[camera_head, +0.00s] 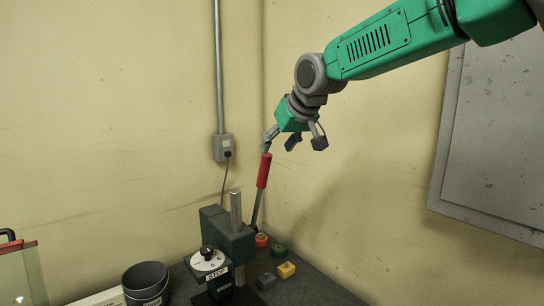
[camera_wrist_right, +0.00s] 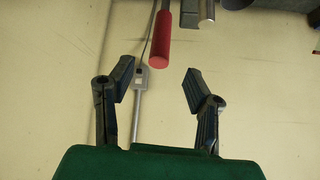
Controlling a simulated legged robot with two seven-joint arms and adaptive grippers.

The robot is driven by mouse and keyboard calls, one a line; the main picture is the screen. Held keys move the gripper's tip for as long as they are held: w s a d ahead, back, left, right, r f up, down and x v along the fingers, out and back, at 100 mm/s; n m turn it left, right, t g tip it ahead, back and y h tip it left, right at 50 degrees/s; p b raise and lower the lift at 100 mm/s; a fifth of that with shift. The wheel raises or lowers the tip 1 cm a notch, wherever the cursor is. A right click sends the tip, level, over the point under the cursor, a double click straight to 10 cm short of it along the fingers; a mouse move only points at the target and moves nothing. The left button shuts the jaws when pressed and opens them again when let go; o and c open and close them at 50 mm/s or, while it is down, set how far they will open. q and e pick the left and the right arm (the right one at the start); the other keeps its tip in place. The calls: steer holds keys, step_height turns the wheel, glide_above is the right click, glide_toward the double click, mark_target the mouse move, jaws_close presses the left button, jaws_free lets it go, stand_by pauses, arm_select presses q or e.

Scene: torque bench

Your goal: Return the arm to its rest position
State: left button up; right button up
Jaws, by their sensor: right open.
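My right arm (camera_head: 375,45) comes in from the upper right, with its green forearm raised against the wall. My right gripper (camera_head: 294,142) is open, with its fingers spread and nothing between them. In the wrist view, the open right gripper (camera_wrist_right: 159,88) shows both dark fingers. A red-handled bar (camera_head: 263,171) stands tilted by the bench post, its top just below one finger in the head view. My left gripper is not in view.
A dark fixture (camera_head: 228,238) with a metal post and a STOP dial (camera_head: 208,260) stands on the bench. A grey bucket (camera_head: 146,284) stands at left. A grey wall panel (camera_head: 495,135) hangs at right.

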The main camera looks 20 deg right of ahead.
steer(key=shift+r, duration=0.1)
steer(key=s+f+g+b, duration=0.1)
steer(key=s+f+b, duration=0.25)
steer(key=f, duration=1.05)
steer(key=s+f+g+b, duration=0.2)
steer(key=s+f, duration=0.3)
steer(key=f, duration=1)
steer(key=s+f+g+b, duration=0.1)
steer(key=s+f+b, duration=0.25)
steer(key=f, duration=1.05)
steer(key=s+d+f+m+g+b, duration=0.1)
steer(key=s+d+f+b, duration=0.15)
steer(key=s+f, duration=0.65)
steer(key=s+d+f+g+b, duration=0.1)
steer(key=s+f+b, duration=0.2)
steer(key=s+f, duration=0.65)
steer(key=s+d+f+h+b, duration=0.1)
steer(key=s+f, duration=0.3)
steer(key=s, duration=0.4)
steer(key=s+d+f+g+h+b, duration=0.1)
steer(key=s+d+f+b, duration=0.2)
steer(key=s, duration=0.6)
steer(key=shift+s+d+f+g, duration=0.15)
steer(key=shift+d+f+g, duration=0.15)
steer(key=shift+f, duration=0.3)
